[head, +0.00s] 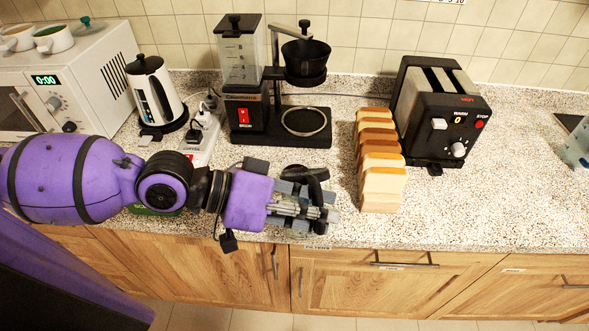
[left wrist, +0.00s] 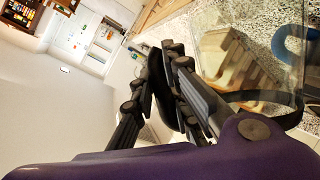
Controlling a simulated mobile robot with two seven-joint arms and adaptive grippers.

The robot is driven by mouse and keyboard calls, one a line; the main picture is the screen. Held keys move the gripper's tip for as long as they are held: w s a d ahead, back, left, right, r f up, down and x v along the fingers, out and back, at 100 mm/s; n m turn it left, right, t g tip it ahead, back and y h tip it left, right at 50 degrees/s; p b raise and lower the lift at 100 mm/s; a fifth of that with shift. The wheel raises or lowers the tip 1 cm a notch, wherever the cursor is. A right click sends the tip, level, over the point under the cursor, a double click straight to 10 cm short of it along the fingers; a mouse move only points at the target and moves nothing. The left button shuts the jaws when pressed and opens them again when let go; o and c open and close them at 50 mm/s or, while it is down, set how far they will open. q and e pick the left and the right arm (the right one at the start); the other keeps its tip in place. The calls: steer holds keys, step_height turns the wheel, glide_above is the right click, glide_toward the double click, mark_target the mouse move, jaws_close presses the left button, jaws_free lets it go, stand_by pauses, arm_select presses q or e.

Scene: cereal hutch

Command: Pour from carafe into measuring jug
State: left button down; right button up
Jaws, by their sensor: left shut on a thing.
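My left gripper (head: 318,207) is over the front of the counter, left of the bread. It is shut on the carafe, whose black handle (head: 318,178) shows at the fingers. The carafe's clear glass is hard to make out in the head view. In the left wrist view the carafe (left wrist: 262,97) shows as clear glass with a dark band, beside my gripper fingers (left wrist: 172,85). Its contents cannot be told. A clear bluish vessel (head: 579,150), cut off by the right edge, may be the measuring jug. My right gripper is not in view.
The coffee maker (head: 245,115) stands behind, its round plate empty. A row of bread slices (head: 383,165) and a black toaster (head: 437,110) stand right of my gripper. A kettle (head: 155,92) and microwave (head: 70,80) are left. The counter right of the toaster (head: 520,185) is clear.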

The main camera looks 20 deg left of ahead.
mark_target(323, 237)
arm_select(q)
steer(key=shift+s+d+r+m+p, duration=0.3)
steer(key=shift+m+p, duration=0.1)
steer(key=shift+p, duration=0.45)
steer(key=shift+m+t+y, duration=0.4)
steer(key=shift+t, duration=0.2)
steer(key=f, duration=0.1)
steer(key=s+f, duration=0.1)
steer(key=d+f, duration=0.1)
steer(key=f, duration=0.1)
steer(key=shift+s, duration=0.35)
steer(key=s+d+f+m+t+y, duration=0.1)
steer(key=s+d+f+m+t, duration=0.1)
steer(key=f, duration=0.4)
steer(key=shift+s+f+m+t, duration=0.3)
steer(key=shift+s+m, duration=0.3)
steer(key=shift+m, duration=0.3)
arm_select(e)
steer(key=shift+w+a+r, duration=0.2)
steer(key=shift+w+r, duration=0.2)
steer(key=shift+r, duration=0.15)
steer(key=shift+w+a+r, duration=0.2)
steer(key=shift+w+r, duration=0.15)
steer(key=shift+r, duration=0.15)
